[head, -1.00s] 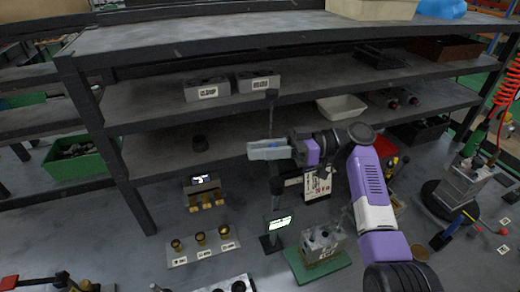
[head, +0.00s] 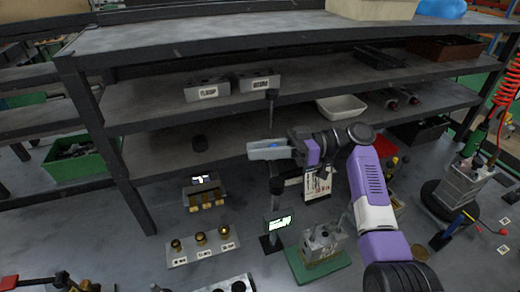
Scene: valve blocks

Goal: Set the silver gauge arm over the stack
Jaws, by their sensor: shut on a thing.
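My gripper (head: 254,150) has pale grey fingers and is shut beside the thin upright post of the gauge stand. It hides the middle of the post, and the silver gauge arm is hard to tell apart from the fingers. The post (head: 271,120) has a dark cap, and a dark cylinder (head: 277,186) shows below my gripper. A lit green-and-white display (head: 280,223) stands lower down. A grey valve block stack (head: 322,241) sits on a green mat (head: 300,271), to the right of the display and below my gripper.
A dark shelf rack (head: 170,102) stands behind, with two labelled grey blocks (head: 207,89) and a white bin (head: 341,107). Brass parts (head: 199,238) stand on a plate at lower left. A white notice (head: 318,183) is behind my arm.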

